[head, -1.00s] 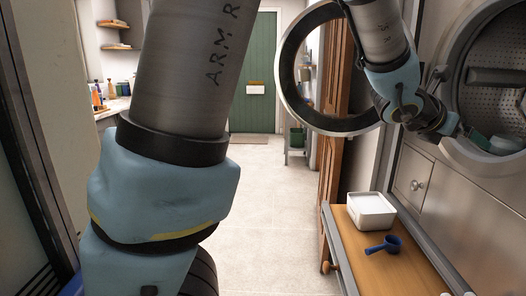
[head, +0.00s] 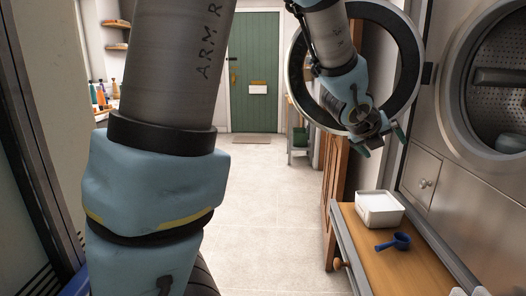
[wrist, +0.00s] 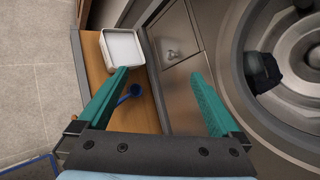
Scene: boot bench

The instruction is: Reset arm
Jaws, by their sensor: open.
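My gripper (head: 381,142) is open in the head view, in front of the ring-shaped open door and left of the machine's round opening. Its two green fingers are spread wide in the wrist view (wrist: 162,84), with nothing between them. They point down over the bench side and the machine's front panel. My arm reaches across the top of the head view.
The machine's drum (head: 505,75) stands open at right, with something dark inside; its round door (head: 294,75) is swung open. A wooden bench (head: 400,272) below holds a white tub (head: 380,221) and a blue scoop (head: 400,241). The tiled floor at centre is clear.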

